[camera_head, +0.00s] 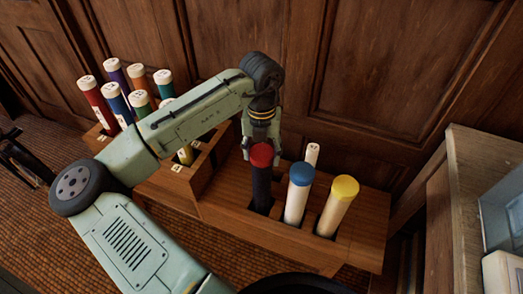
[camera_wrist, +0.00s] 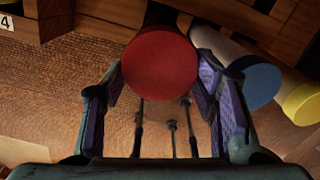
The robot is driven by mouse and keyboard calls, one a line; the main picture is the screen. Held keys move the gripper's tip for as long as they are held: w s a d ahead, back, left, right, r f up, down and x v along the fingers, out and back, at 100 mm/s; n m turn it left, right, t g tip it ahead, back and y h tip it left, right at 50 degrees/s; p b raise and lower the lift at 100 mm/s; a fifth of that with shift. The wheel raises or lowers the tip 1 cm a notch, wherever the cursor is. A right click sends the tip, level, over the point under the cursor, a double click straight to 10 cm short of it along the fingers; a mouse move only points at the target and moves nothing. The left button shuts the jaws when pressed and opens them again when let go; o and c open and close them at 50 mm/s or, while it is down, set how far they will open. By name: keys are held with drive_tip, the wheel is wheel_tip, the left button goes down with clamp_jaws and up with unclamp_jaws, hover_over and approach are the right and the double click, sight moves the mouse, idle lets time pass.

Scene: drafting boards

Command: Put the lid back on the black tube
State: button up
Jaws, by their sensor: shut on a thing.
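The black tube (camera_head: 262,188) stands upright in a slot of the wooden rack. The red lid (camera_head: 261,155) is at its top end, in line with it; I cannot tell whether it is fully seated. My gripper (camera_head: 262,138) reaches down from above and is shut on the red lid. In the wrist view the red lid (camera_wrist: 160,62) shows as a round disc between the purple-padded fingers (camera_wrist: 160,95), and it hides most of the tube behind it.
A white tube with a blue lid (camera_head: 302,173) and one with a yellow lid (camera_head: 345,187) stand close on the right. A thin white tube (camera_head: 312,153) is behind. Several coloured tubes (camera_head: 115,100) stand at left. A cabinet (camera_head: 462,165) is at right.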

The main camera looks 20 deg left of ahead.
idle(0.3)
drive_tip(key=o, duration=0.8)
drive_tip(key=shift+o, duration=0.6)
drive_tip(key=o, duration=0.4)
drive_tip(key=shift+r, duration=0.15)
drive_tip(key=shift+r+p, duration=2.95)
drive_tip(key=shift+r, duration=0.45)
drive_tip(key=shift+c, duration=0.4)
